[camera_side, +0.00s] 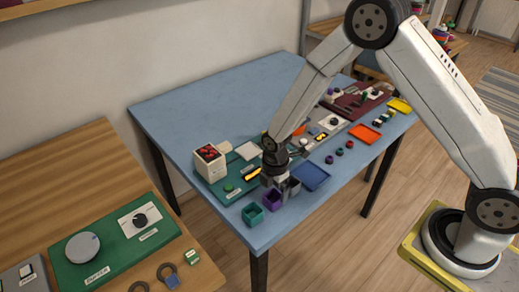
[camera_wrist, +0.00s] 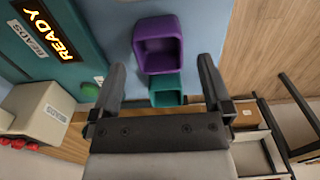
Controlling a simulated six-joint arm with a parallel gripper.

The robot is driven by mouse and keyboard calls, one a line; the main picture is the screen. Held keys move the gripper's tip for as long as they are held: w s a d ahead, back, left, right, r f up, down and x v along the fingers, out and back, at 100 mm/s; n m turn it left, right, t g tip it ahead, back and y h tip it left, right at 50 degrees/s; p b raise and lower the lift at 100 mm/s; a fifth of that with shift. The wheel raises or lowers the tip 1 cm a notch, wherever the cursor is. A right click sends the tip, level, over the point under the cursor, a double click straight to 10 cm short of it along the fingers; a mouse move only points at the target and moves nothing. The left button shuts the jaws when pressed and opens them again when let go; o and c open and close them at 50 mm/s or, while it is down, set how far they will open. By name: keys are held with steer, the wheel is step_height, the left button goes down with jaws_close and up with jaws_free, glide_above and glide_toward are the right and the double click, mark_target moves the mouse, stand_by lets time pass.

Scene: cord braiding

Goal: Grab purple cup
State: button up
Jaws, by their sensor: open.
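The purple cup (camera_side: 272,200) is a small square open container near the front edge of the blue table, between a teal cup and a grey cup. In the wrist view the purple cup (camera_wrist: 157,25) lies ahead, between the lines of the two fingers, mostly beyond their tips. My gripper (camera_side: 274,182) is low over the table just behind the cups. In the wrist view my gripper (camera_wrist: 161,64) is open, with nothing held between the fingers. Whether a finger touches the cup cannot be told.
The teal cup (camera_side: 253,216) stands beside the purple one; it also shows in the wrist view (camera_wrist: 166,98). The grey cup (camera_side: 291,189) is on its other side. A blue tray (camera_side: 312,177) lies to the right. A cream box (camera_side: 209,164) stands on a green board left of my gripper.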

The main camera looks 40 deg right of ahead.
mark_target(273, 195)
steer(key=shift+f, duration=1.85)
steer(key=c, duration=1.2)
steer(key=shift+o, duration=0.2)
steer(key=shift+r, duration=0.2)
steer(key=shift+r, duration=0.85)
steer(key=s+d+r, duration=0.1)
steer(key=s+r, duration=1)
steer(key=s, duration=0.3)
steer(key=shift+d, duration=0.35)
steer(key=shift+w, duration=0.1)
